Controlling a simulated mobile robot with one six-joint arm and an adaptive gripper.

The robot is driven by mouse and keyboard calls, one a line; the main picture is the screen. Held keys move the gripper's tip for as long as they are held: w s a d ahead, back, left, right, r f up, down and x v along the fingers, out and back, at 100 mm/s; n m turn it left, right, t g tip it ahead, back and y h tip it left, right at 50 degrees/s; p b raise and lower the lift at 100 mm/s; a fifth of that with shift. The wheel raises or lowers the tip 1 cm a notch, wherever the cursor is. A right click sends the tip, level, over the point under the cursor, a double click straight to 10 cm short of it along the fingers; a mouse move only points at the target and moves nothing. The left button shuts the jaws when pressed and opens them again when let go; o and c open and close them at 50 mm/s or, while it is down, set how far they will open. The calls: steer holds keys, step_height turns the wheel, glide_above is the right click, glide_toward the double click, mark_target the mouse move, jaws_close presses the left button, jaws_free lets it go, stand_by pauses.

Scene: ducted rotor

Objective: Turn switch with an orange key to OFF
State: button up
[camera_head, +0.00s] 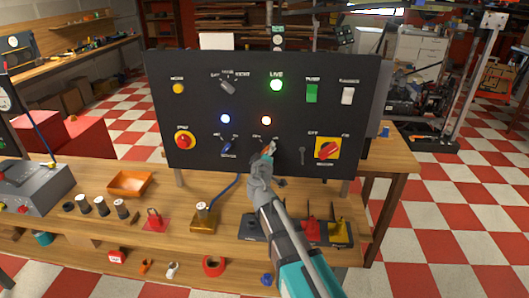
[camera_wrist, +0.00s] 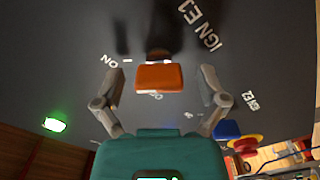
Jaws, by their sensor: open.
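The switch's orange key (camera_wrist: 158,77) stands out from the dark panel in the wrist view, between my two fingers. White lettering reading "ON" shows to its upper left, and a partly hidden label lies just behind its lower edge. My gripper (camera_wrist: 162,70) is open, with a fingertip on each side of the key and a visible gap to both. In the head view my gripper (camera_head: 267,157) is at the lower middle of the panel and covers much of the switch. Only a bit of the orange key (camera_head: 269,149) shows there.
The black panel (camera_head: 205,90) stands on a wooden bench (camera_head: 390,158). A blue key (camera_head: 227,146) is left of my gripper, and a red-and-yellow rotary switch (camera_head: 326,149) is to the right. Padlocks and tags lie below.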

stand_by(0.3)
steer(key=c, duration=1.1)
steer(key=shift+c, duration=0.3)
